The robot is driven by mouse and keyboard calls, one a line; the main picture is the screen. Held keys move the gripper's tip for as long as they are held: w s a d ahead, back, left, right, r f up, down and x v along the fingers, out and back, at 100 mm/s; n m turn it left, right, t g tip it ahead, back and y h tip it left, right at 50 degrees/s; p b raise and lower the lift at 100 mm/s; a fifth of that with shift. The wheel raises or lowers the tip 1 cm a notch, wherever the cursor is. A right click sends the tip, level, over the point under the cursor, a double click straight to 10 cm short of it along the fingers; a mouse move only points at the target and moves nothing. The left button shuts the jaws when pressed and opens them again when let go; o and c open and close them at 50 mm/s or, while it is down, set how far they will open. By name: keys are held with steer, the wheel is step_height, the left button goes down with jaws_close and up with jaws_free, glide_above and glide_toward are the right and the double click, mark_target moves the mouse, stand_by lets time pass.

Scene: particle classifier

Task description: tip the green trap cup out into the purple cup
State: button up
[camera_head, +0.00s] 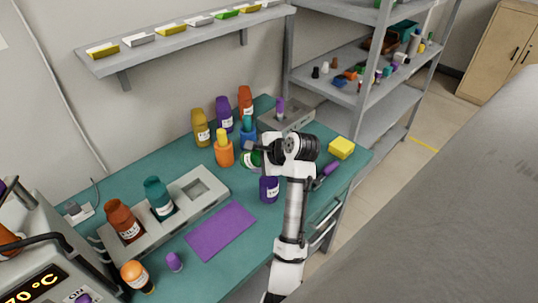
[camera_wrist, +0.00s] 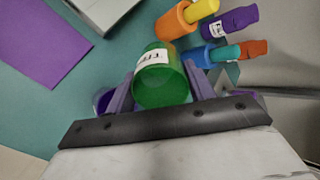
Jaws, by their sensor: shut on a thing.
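My gripper (camera_wrist: 160,88) is shut on the green trap cup (camera_wrist: 162,75), with one finger on each side of it. The cup has a white label and shows in the head view (camera_head: 252,159), partly hidden by my wrist. Its exact tilt and what is inside are hard to tell. The purple cup (camera_head: 269,189) has a white label and stands on the teal bench, below and a little right of the green cup in the head view. In the wrist view a purple rim (camera_wrist: 103,99) shows beside the left finger, mostly hidden.
An orange cup (camera_head: 224,155) and blue cup (camera_head: 248,140) hold objects behind the green cup, near several bottles. A grey device (camera_head: 287,116) stands at the back. A yellow block (camera_head: 341,148) lies right. The purple mat (camera_head: 220,230) on the left is bare.

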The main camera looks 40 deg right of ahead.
steer(key=shift+f, duration=0.1)
steer(key=shift+s+t, duration=0.15)
steer(key=shift+t, duration=0.15)
steer(key=shift+f, duration=0.15)
steer(key=shift+f+t, duration=0.1)
steer(key=shift+t, duration=0.2)
steer(key=shift+f, duration=0.1)
steer(key=shift+s+t, duration=0.1)
steer(key=shift+t, duration=0.5)
